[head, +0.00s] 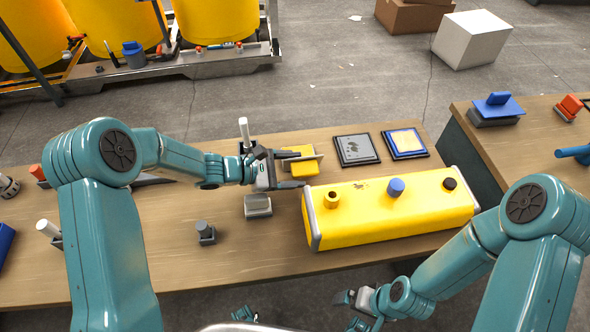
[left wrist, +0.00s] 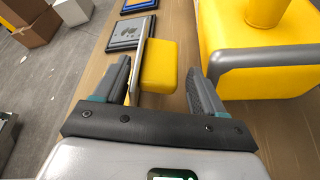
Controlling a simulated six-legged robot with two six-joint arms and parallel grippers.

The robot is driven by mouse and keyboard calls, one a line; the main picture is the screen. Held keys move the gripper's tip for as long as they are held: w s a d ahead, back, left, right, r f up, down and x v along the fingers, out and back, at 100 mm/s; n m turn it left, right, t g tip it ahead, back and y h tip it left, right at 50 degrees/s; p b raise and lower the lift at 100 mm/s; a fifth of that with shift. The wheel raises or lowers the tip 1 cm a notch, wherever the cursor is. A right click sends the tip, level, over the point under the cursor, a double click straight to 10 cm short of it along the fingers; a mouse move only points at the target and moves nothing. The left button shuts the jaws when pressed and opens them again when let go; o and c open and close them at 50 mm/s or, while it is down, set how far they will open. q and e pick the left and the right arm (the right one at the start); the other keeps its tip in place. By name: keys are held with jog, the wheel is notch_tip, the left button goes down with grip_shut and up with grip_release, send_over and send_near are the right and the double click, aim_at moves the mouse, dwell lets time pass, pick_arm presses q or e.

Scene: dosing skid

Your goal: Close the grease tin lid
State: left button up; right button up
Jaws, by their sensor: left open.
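A small yellow block-like body (head: 303,168), which looks like the grease tin, is on the wooden bench just left of the large yellow case. A thin pale plate (head: 312,158) stands on edge along its far side and looks like the raised lid. In the left wrist view the yellow body (left wrist: 160,66) and the grey plate (left wrist: 143,58) lie between the fingers. My left gripper (head: 296,170) is open around them, with no clear contact; it also shows in the left wrist view (left wrist: 159,72). My right gripper (head: 355,299) hangs before the bench's front edge, its jaws unclear.
The large yellow case (head: 400,215) with capped ports stands close to the right of my left gripper. Two flat framed pads (head: 357,149) (head: 405,143) lie behind it. A grey block (head: 257,206) and a dark fitting (head: 206,232) are nearer.

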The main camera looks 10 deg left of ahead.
pick_arm(q)
jog(key=shift+w+d+f, duration=0.15)
jog(key=shift+w+d, duration=0.1)
jog(key=shift+d, duration=0.1)
jog(key=c, duration=1.3)
jog(key=shift+p, duration=0.5)
grip_shut()
